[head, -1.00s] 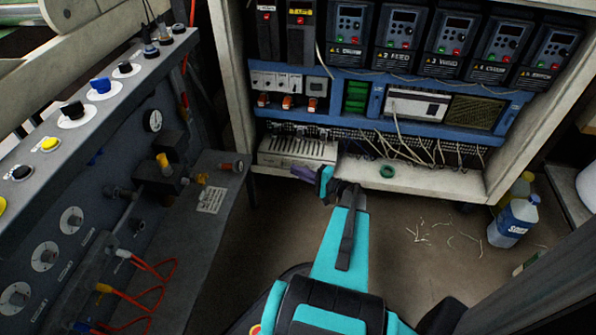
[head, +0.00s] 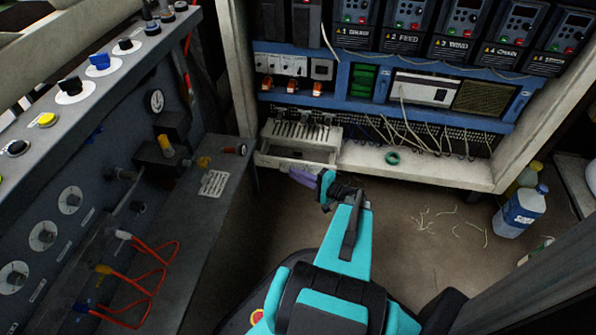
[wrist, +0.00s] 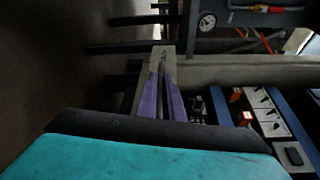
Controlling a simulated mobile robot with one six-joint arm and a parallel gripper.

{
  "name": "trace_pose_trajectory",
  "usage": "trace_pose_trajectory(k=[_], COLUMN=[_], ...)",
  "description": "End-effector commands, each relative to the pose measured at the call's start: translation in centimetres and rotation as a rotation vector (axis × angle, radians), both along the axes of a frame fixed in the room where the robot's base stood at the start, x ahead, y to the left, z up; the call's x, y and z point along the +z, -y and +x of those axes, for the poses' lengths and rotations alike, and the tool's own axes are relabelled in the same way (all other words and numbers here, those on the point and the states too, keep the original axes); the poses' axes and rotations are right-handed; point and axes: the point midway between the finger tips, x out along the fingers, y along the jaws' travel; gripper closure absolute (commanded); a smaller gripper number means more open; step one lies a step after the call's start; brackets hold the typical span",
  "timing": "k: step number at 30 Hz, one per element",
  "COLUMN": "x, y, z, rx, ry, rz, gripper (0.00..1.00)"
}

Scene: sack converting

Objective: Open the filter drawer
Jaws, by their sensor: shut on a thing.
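The filter drawer (head: 322,158) is a pale, low drawer at the bottom left of the cabinet. It stands partly pulled out, with a gap showing behind its front, below a slotted grille. My gripper (head: 288,171) has purple fingers and reaches the drawer front from the near side, low down. Its fingers are shut on the drawer's handle, which they mostly hide. In the wrist view the purple fingers of my gripper (wrist: 163,76) close together against a pale strip of the drawer (wrist: 164,54).
The open cabinet (head: 450,172) holds drives, switches and loose wires; a green ring (head: 392,158) lies on its bottom ledge. A grey control console (head: 200,225) with knobs stands at the left. A blue-labelled jug (head: 520,212) stands at the right. Floor between is mostly clear, with wire scraps.

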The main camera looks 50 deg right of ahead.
Motion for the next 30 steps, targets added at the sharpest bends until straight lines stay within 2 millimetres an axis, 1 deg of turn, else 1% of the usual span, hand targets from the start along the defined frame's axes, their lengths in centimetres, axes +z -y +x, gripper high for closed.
trace_pose_trajectory(k=[2, 11, 12, 14, 15, 25, 30], x=[-0.08, -0.08, -0.08, -0.07, -0.06, 0.01, 0.11], y=[-0.13, -0.09, -0.09, -0.1, -0.12, -0.18, -0.06], z=[-0.25, -0.25, -0.25, -0.23, -0.22, -0.24, -0.81], rx=[-0.004, -0.005, -0.005, -0.004, -0.004, -0.002, -0.002], ry=[-0.002, -0.002, -0.002, -0.002, -0.002, 0.0, -0.001], rz=[0.0, 0.0, 0.0, 0.0, 0.0, 0.0, 0.001], gripper=[1.0, 1.0, 0.87, 0.77, 0.74, 0.74, 0.74])
